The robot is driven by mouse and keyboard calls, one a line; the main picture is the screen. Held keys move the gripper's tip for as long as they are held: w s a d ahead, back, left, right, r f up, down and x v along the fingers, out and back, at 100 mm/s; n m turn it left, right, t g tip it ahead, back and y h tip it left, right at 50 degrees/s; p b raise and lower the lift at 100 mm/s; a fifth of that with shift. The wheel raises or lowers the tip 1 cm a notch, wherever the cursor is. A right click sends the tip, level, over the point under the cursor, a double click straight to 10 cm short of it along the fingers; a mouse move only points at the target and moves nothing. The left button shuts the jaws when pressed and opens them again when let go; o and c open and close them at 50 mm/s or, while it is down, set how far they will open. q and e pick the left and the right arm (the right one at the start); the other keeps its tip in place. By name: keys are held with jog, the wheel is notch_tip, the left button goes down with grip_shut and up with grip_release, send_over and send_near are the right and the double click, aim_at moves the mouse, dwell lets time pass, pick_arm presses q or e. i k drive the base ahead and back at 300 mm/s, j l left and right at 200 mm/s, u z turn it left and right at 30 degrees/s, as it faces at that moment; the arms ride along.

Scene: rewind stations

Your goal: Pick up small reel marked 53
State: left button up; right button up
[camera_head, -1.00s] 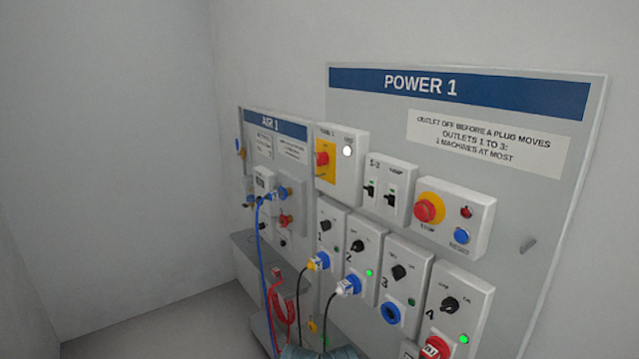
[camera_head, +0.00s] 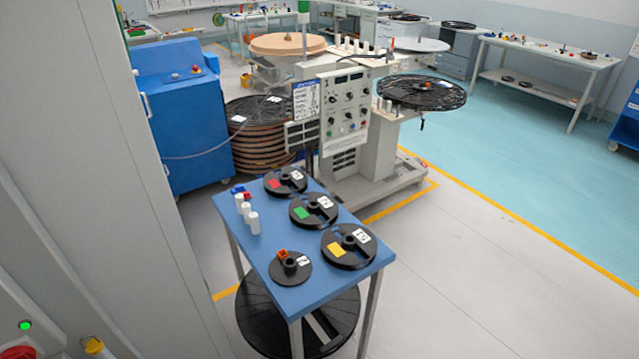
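Several small black reels lie flat on a blue-topped table. One has a red label (camera_head: 285,182), one a green label (camera_head: 313,210) and one a yellow label (camera_head: 348,246). A smaller reel with an orange piece at its hub (camera_head: 291,268) lies near the table's front corner. Each carries a small white tag with a mark, but the marks are too small and tilted to read surely, so I cannot tell which is 53. Neither of my grippers is in view.
The blue table (camera_head: 270,250) also holds white cylinders (camera_head: 252,222) at its left edge. A large black reel (camera_head: 255,318) sits beneath it. A machine with a control panel (camera_head: 345,108) stands behind. Grey floor (camera_head: 480,290) is clear to the right. A grey panel edge stands at left.

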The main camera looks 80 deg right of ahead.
aim_at(277, 186)
jog(key=z, duration=2.4)
jog(key=l+z, duration=0.1)
jog(key=l, duration=0.5)
jog(key=i+l, duration=0.1)
jog(key=l, duration=0.45)
jog(key=z, duration=0.05)
